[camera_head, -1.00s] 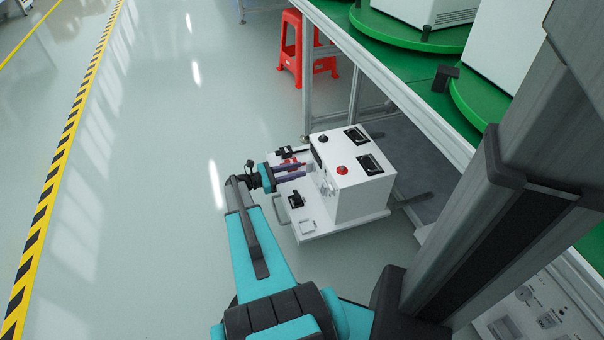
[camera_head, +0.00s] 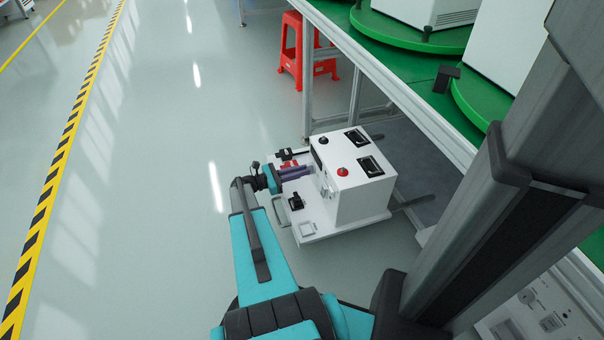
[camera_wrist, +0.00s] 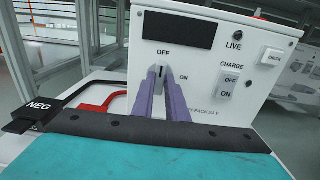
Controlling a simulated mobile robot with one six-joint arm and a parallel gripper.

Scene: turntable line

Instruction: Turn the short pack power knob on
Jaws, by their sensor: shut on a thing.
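The short pack is a white box (camera_head: 352,205) on a low white base, seen in the head view. Its front panel (camera_wrist: 215,70) fills much of the wrist view, with part of a "PACK 24 V" label showing. The power knob (camera_wrist: 160,72) sits between the "OFF" mark above and the "ON" mark to its right. Its dark pointer looks about upright, toward "OFF". My gripper (camera_wrist: 161,75) has its two purple fingers shut on the knob, one on each side. In the head view my gripper (camera_head: 308,170) reaches the panel from the left, and the knob is hidden.
A charge switch (camera_wrist: 228,86) and a check button (camera_wrist: 271,56) are right of the knob. A black "NEG" clamp (camera_wrist: 35,115) and a red cable (camera_wrist: 102,104) lie left of my gripper. A red emergency button (camera_head: 342,171) tops the box. The turntable bench (camera_head: 400,90) stands behind.

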